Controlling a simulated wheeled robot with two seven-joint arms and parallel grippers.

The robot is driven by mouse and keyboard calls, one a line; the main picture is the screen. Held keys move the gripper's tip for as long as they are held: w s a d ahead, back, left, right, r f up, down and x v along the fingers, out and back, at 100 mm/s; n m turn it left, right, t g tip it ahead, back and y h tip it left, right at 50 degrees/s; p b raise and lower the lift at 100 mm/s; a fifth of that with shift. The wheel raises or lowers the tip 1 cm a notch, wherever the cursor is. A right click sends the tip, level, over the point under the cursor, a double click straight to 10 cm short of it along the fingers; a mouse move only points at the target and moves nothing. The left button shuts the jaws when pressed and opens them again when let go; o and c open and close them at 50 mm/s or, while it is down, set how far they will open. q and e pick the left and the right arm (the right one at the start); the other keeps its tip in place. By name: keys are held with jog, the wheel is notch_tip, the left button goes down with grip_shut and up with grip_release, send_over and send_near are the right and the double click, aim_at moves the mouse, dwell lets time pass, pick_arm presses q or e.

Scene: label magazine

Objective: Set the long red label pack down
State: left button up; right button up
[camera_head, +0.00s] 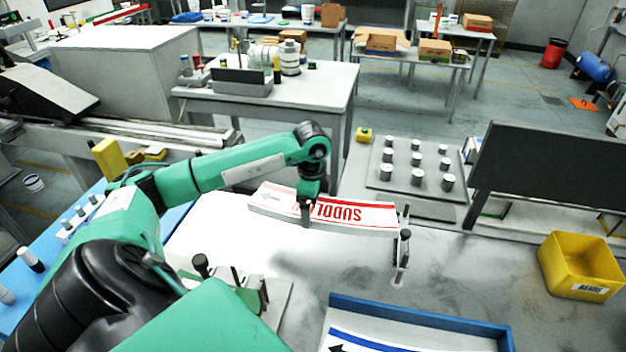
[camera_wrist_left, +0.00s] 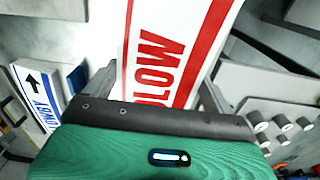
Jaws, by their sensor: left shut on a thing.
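The long red label pack (camera_head: 345,213) is a long white strip with red edge stripes and red lettering, slightly bowed. My left gripper (camera_head: 307,212) is shut across it near its middle, from above. The pack lies roughly level over the pale table, with a dark patch like a shadow below it; the exact gap cannot be told. Its right end is close to a small metal post (camera_head: 402,258); whether they touch is unclear. In the left wrist view the pack (camera_wrist_left: 170,45) runs between the fingers of the gripper (camera_wrist_left: 157,92). My right gripper is not in view.
A blue-rimmed tray (camera_head: 425,312) with a blue-striped label pack stands at the front. A small clamp fixture (camera_head: 245,285) stands left of it. A plate with several metal cylinders (camera_head: 417,178) lies behind, a dark panel (camera_head: 550,180) and yellow bin (camera_head: 580,266) at right.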

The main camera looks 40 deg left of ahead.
pick_arm(q)
jog(key=p, duration=0.2)
send_over(312, 243)
notch_tip(312, 243, down, 8)
jog(key=shift+w+r, duration=0.1)
jog(key=shift+r, duration=0.05)
notch_tip(312, 243, down, 3)
jog(key=shift+f+p, duration=0.1)
jog(key=shift+p, duration=0.45)
jog(key=shift+f, duration=0.45)
jog(key=shift+f, duration=0.1)
jog(key=o, duration=1.2)
